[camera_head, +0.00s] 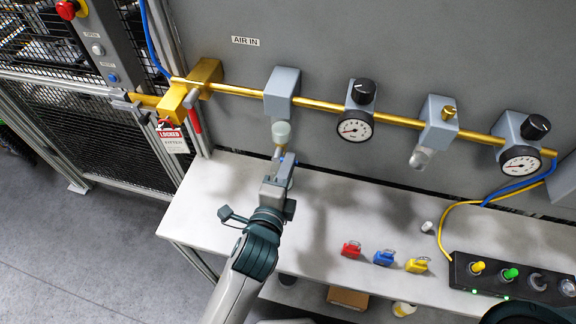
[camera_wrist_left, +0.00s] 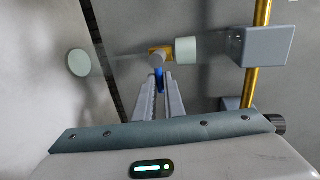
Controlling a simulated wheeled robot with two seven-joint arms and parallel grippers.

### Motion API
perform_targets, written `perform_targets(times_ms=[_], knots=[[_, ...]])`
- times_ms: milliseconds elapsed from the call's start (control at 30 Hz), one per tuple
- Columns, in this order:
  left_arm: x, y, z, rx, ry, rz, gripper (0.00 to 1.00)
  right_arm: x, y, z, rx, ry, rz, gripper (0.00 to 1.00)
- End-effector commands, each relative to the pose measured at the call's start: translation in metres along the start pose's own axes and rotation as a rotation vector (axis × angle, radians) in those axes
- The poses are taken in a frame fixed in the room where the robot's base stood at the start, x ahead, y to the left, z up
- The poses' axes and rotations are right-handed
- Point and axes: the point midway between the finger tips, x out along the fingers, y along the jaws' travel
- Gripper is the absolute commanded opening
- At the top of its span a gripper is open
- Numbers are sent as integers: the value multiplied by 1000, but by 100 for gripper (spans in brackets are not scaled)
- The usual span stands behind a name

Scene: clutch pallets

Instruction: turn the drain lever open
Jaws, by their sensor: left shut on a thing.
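The drain lever (camera_wrist_left: 158,79) is a small blue handle on a brass fitting (camera_wrist_left: 160,58), below the pale bowl (camera_head: 281,132) of the first grey unit (camera_head: 284,84) on the brass air line. The bowl also shows in the left wrist view (camera_wrist_left: 187,50). My left gripper (camera_head: 284,163) reaches up under the bowl. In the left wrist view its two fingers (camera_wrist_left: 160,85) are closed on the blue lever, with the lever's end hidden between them. In the head view the gripper mostly hides the lever. My right gripper is not in view.
Gauges (camera_head: 356,127), a second bowl unit (camera_head: 440,122) and a yellow valve with a red locked tag (camera_head: 171,135) sit along the line. The white bench (camera_head: 215,190) below carries red, blue and yellow padlocks (camera_head: 384,258) and a button box (camera_head: 510,279). The bench left of my arm is clear.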

Motion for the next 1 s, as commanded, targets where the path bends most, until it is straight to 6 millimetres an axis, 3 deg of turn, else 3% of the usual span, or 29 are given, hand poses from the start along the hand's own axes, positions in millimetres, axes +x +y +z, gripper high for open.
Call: perform_targets(times_ms=[400,433,500,1000], knots=[[0,0,1,-9,1,0,0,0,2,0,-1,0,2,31],[0,0,1,-9,1,0,16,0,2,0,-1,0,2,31],[0,0,1,-9,1,0,27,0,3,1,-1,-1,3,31],[-9,1,0,-8,1,0,27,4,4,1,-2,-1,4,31]])
